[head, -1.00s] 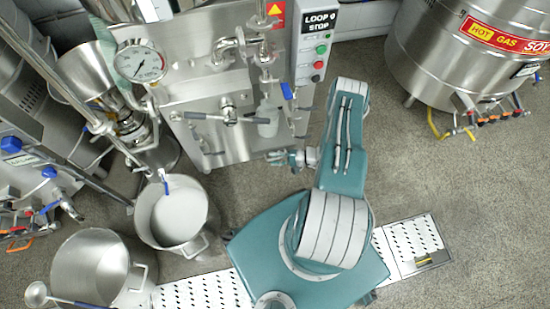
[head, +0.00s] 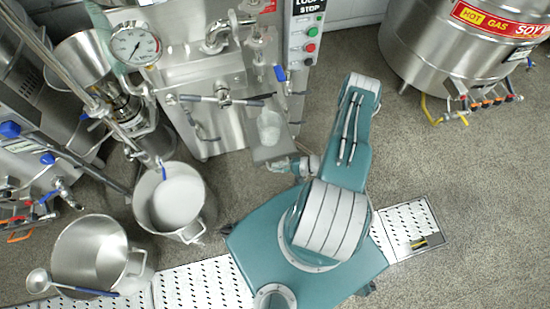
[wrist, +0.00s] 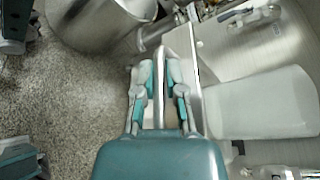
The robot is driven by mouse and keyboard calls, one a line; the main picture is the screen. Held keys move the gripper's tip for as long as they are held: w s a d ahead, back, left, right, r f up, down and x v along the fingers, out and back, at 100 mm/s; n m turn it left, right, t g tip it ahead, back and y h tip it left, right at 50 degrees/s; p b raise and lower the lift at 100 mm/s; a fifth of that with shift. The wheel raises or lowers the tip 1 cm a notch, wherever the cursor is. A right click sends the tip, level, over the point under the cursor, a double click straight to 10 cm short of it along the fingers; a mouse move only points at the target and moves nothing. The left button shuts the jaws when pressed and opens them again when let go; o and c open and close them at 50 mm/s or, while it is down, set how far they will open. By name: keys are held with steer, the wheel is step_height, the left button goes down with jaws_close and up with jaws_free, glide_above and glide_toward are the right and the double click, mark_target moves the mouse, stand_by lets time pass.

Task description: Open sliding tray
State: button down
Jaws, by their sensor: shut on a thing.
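The sliding tray (head: 268,154) is a grey metal shelf projecting from the front of the steel machine, with a pale translucent container (head: 269,127) standing on it. My gripper (head: 283,165) is at the tray's front edge in the head view. In the wrist view, my gripper (wrist: 160,88) has its two teal-padded fingers closed around a metal handle bar (wrist: 160,62). The tray edge (wrist: 207,92) and the translucent container (wrist: 265,105) lie just right of the fingers. The grip contact is partly hidden by the fingers.
A steel pot (head: 174,203) stands on the floor left of the tray, with another pot (head: 90,257) and a ladle (head: 70,287) farther left. A large steel vat (head: 455,50) stands at the upper right. Floor (head: 425,155) right of my arm is clear.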

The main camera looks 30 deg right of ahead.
steer(key=s+a, duration=0.1)
steer(key=s, duration=0.5)
steer(key=shift+a, duration=0.35)
steer(key=shift+f, duration=0.1)
steer(key=c, duration=0.7)
jaws_free()
steer(key=v, duration=1.2)
steer(key=shift+d, duration=0.1)
steer(key=shift+w, duration=0.1)
